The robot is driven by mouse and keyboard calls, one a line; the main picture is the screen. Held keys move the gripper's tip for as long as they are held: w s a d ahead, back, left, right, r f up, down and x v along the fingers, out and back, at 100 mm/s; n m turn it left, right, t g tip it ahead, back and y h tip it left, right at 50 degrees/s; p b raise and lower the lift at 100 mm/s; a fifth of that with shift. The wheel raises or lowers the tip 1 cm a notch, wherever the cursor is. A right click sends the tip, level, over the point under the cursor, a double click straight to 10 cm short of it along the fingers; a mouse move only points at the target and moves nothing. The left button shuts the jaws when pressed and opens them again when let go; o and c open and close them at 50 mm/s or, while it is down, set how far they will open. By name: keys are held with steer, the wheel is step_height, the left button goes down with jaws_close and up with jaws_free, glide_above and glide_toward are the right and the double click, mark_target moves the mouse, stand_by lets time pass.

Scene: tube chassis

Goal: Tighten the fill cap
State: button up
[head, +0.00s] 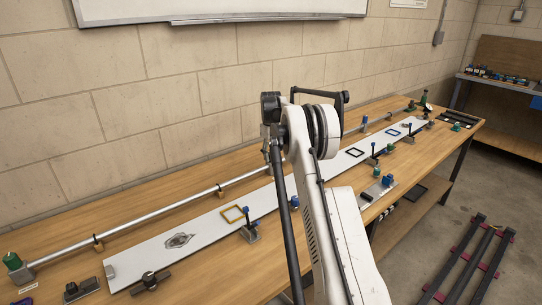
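I cannot single out the fill cap with certainty. A green cap-like piece (13,261) stands upright on a grey block at the left end of the long metal tube. A round black knob (149,279) sits on a dark bar across the near left end of the white plate, and a smaller black knob (72,288) sits on a block beside it. My white arm rises in the middle of the head view and hides part of the bench. I cannot make out my gripper's fingers.
The long wooden bench (60,243) runs along a block wall. The metal tube (160,207) rests in brackets near the wall. The white plate (135,262) bears a yellow frame (233,214) and small fixtures. Dark rails (458,262) lie at the lower right.

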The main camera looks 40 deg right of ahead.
mark_target(271, 153)
steer(key=o, duration=1.1)
steer(key=shift+o, duration=0.2)
step_height(271, 153, up, 12)
